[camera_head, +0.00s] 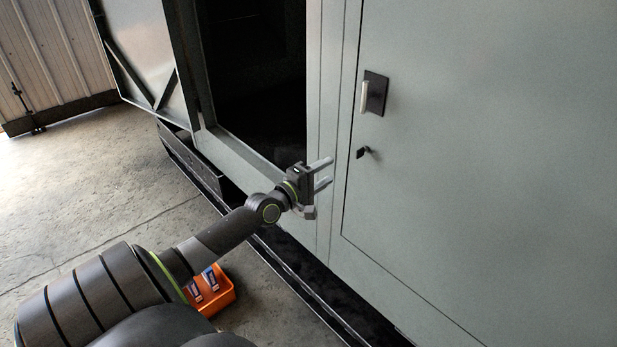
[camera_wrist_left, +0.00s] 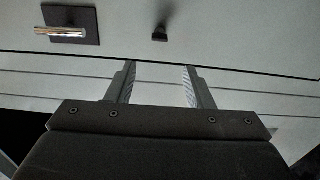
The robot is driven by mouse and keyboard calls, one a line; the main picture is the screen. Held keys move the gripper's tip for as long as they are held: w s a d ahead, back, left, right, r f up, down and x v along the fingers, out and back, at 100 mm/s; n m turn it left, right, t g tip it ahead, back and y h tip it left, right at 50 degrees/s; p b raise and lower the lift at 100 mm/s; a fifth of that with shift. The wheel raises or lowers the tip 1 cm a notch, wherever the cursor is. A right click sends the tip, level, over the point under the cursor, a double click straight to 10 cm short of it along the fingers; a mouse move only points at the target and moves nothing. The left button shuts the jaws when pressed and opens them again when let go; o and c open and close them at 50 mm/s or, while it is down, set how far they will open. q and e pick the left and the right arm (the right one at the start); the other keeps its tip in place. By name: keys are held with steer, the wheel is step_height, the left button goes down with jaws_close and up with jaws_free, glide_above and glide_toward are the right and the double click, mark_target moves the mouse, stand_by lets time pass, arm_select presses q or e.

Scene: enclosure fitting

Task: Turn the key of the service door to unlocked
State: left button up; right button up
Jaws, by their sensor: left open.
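The service door (camera_head: 480,150) is a large grey-green panel, closed, at the right of the head view. Its small dark key (camera_head: 363,152) sits in the door below the handle (camera_head: 375,93), a pale bar on a dark plate. In the left wrist view the key (camera_wrist_left: 160,34) lies beyond the fingertips, between their lines, and the handle (camera_wrist_left: 70,27) is at the upper left. My left gripper (camera_head: 323,173) is open and empty, to the left of the key and slightly lower in the picture, apart from it. My right gripper is not in view.
An open dark bay (camera_head: 255,80) of the enclosure is left of the door, with an open door panel (camera_head: 140,45) farther left. An orange bin (camera_head: 212,294) with blue-and-white items stands on the concrete floor (camera_head: 70,190) behind my left arm.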

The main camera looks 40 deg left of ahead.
arm_select(q)
steer(key=s, duration=0.5)
steer(key=shift+s+a+p, duration=0.2)
steer(key=shift+p, duration=0.2)
steer(key=s+a+f+m+g+y+b, duration=0.15)
steer(key=s+f, duration=0.25)
steer(key=f, duration=0.8)
steer(key=s+a+f+m+g+y+b, duration=0.1)
steer(key=s+f+m+g, duration=0.25)
steer(key=f, duration=0.75)
steer(key=s+a+f+m+g+y+b, duration=0.15)
steer(key=s+f, duration=0.35)
steer(key=f, duration=0.7)
steer(key=s+d+f+m+g+b, duration=0.1)
steer(key=s+d+f+m+g, duration=0.25)
steer(key=s+f, duration=0.55)
steer(key=s+d+f+m+g+b, duration=0.1)
steer(key=s+d+f+m+g, duration=0.15)
steer(key=s+d+f, duration=0.45)
steer(key=s+d+f+m+g, duration=0.1)
steer(key=s+d+f, duration=0.1)
steer(key=s, duration=0.3)
steer(key=s+d+f+m+g+h, duration=0.1)
steer(key=s+d+f+m+g, duration=0.1)
steer(key=s+d+f, duration=0.1)
steer(key=s+d+f+m+g+b, duration=0.1)
steer(key=s+d+f, duration=0.2)
steer(key=s, duration=0.5)
steer(key=shift+f+h, duration=0.4)
steer(key=shift+f, duration=0.4)
